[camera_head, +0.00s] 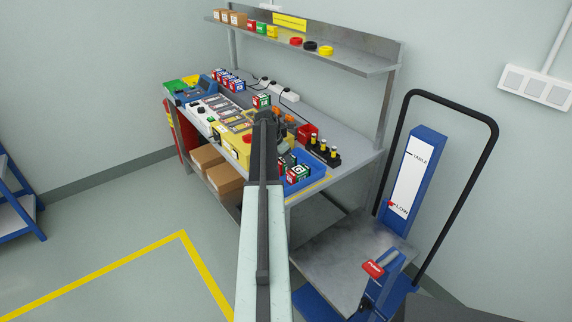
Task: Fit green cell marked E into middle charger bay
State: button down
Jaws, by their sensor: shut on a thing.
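A small green-and-white cell (261,100) shows just past the far end of my arm, above the workbench; the letter on it is too small to read. My gripper (263,113) is at that end, shut on this cell, with its fingers mostly hidden by the arm. The charger (211,106) appears to be the row of grey bays on the bench, left of my gripper. Which bay is the middle one, and what each holds, I cannot tell clearly. The cell looks apart from the bays.
A yellow box with a red button (241,146) stands at the bench's front edge. A blue tray (305,183) holds more marked cells at the right. Red and blue cells (229,80) stand at the back left. A shelf (310,50) overhangs the bench. A lift cart (340,250) stands right.

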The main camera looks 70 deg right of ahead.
notch_tip(320, 180, up, 10)
jog(key=p, duration=1)
jog(key=shift+r, duration=0.1)
